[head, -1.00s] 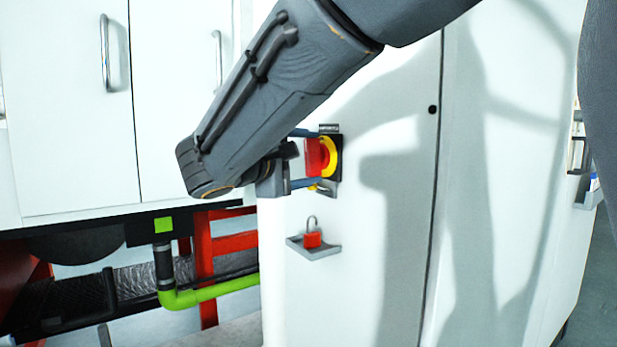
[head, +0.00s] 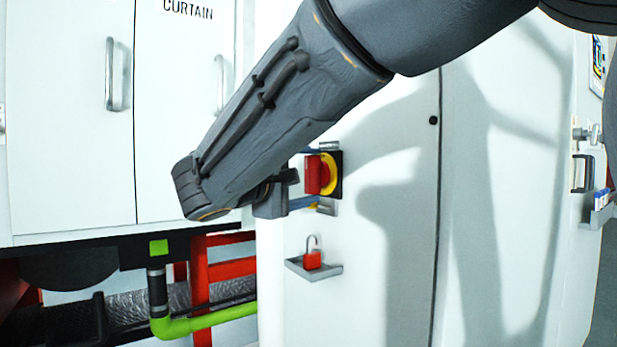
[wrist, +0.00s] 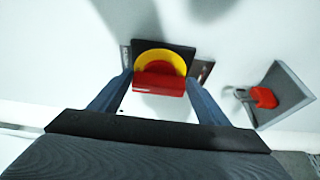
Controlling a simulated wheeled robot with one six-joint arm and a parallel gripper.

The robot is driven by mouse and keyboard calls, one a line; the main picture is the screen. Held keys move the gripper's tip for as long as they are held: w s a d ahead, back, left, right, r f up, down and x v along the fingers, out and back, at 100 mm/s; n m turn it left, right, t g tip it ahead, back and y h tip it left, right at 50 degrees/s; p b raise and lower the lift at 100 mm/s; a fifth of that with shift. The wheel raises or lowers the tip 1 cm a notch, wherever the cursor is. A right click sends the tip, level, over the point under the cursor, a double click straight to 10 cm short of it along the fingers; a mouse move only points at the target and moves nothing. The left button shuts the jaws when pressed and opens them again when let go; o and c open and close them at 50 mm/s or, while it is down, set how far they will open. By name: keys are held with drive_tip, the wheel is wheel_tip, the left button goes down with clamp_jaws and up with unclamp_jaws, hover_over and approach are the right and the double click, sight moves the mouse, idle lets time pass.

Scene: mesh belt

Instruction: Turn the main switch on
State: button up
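The main switch has a red handle (head: 313,175) on a yellow disc (head: 333,172) and a dark square plate, mounted on a white cabinet front. It also shows at the top middle of the wrist view, with the red handle (wrist: 158,82) below the yellow disc (wrist: 160,58). My gripper (head: 308,177) is at the switch. Its blue-grey fingers (wrist: 158,79) stand on either side of the red handle, with gaps between them and it. The gripper is open. The handle's exact setting is hard to read.
A red padlock (head: 312,260) sits on a small grey tray (head: 330,270) below the switch, at the right in the wrist view. White doors (head: 70,130) with handles are at left. A green pipe (head: 205,320) runs low at left. Another tray (head: 598,215) is at far right.

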drive_tip(key=shift+o, duration=1.3)
drive_tip(key=v, duration=0.7)
drive_tip(key=shift+s+a, duration=0.25)
drive_tip(key=shift+s, duration=0.1)
